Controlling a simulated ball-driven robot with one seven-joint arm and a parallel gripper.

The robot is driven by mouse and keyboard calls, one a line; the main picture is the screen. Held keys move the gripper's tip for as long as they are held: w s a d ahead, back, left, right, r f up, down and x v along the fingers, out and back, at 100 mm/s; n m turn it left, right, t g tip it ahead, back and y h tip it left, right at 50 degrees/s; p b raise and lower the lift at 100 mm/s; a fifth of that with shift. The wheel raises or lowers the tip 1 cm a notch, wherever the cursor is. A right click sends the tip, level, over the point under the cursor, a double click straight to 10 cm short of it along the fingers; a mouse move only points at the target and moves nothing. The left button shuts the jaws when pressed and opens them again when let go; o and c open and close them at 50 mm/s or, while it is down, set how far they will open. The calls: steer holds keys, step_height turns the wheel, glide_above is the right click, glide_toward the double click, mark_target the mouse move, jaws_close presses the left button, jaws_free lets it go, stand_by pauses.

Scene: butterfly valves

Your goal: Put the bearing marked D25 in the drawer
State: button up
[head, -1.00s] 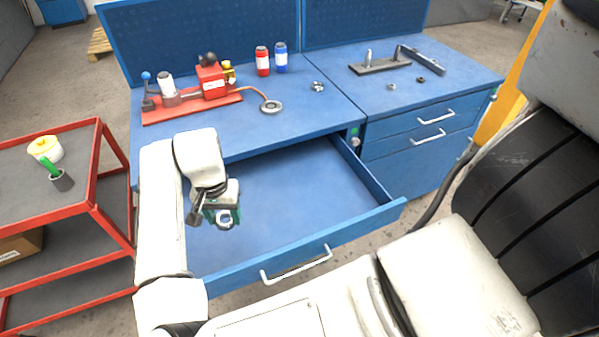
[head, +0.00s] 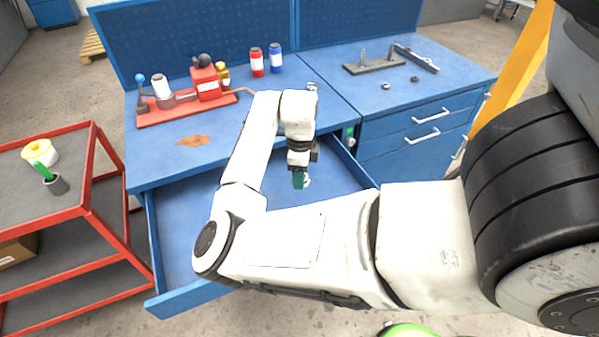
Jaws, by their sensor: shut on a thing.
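My gripper (head: 299,180) is over the open blue drawer (head: 342,176), toward its back right as seen from the head. It is shut on a small silvery ring-like part (head: 307,182), likely a bearing, mostly hidden by the fingers. The part appears above the drawer floor; I cannot tell its height. No D25 marking is readable. Two small dark rings, (head: 385,86) and (head: 414,79), lie on the right bench top. A small metal part (head: 312,86) lies on the bench behind my arm. My arm hides much of the drawer, including its front middle.
A red pump rig (head: 207,84) stands at the back left of the bench (head: 150,165), near a brown stain (head: 193,141). Red (head: 257,63) and blue (head: 276,59) bottles stand behind. A grey fixture (head: 374,67) is at right. A red cart (head: 88,200) stands left.

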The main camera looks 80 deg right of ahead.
steer(key=shift+f+b, duration=4.5)
steer(key=shift+f, duration=1.8)
steer(key=o, duration=1.3)
steer(key=shift+r, duration=0.15)
step_height(320, 180, up, 11)
steer(key=shift+f, duration=0.2)
